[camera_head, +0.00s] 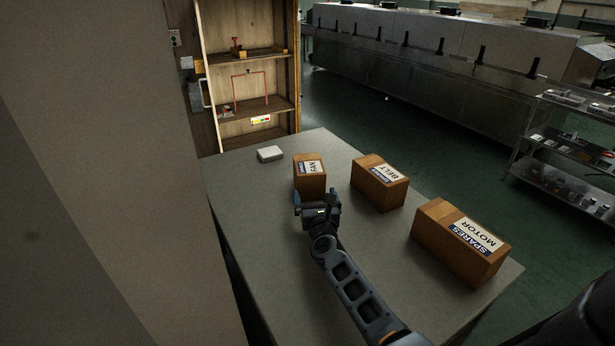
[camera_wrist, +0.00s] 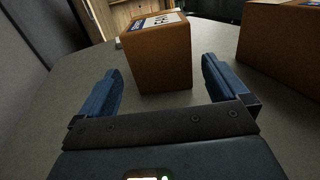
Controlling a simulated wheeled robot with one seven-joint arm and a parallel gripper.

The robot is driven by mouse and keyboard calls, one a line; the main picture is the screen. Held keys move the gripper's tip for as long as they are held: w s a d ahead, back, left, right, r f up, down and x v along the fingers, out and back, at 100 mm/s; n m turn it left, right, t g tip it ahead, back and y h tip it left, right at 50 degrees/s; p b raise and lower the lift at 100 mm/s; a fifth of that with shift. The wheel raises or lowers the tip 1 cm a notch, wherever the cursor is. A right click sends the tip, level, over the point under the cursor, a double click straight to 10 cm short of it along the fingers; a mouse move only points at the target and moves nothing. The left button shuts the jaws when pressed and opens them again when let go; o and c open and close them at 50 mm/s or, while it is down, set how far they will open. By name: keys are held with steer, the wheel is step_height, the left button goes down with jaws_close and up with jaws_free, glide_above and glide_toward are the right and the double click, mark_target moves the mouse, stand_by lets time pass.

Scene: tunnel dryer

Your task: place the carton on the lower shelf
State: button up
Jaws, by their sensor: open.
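Three brown cartons stand on the grey table. The small one labelled FAN (camera_head: 309,177) is nearest my gripper (camera_head: 318,199); the BELT carton (camera_head: 379,184) is to its right, and the larger MOTOR carton (camera_head: 460,243) is at the front right. In the wrist view the FAN carton (camera_wrist: 159,58) stands just beyond and between my open blue fingers (camera_wrist: 160,90), which are empty and apart from it. A wooden shelf unit (camera_head: 204,75) with several shelves stands beyond the table; its lower shelf (camera_head: 250,128) carries a small coloured label.
A small white box (camera_head: 270,153) lies on the table (camera_head: 260,229) near its far left. A beige wall or panel (camera_head: 100,150) stands close on the left. A long steel machine (camera_head: 420,62) runs along the back. Green floor is clear between table and machine.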

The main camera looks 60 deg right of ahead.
mark_target(312, 186)
steer(key=shift+x, duration=2.35)
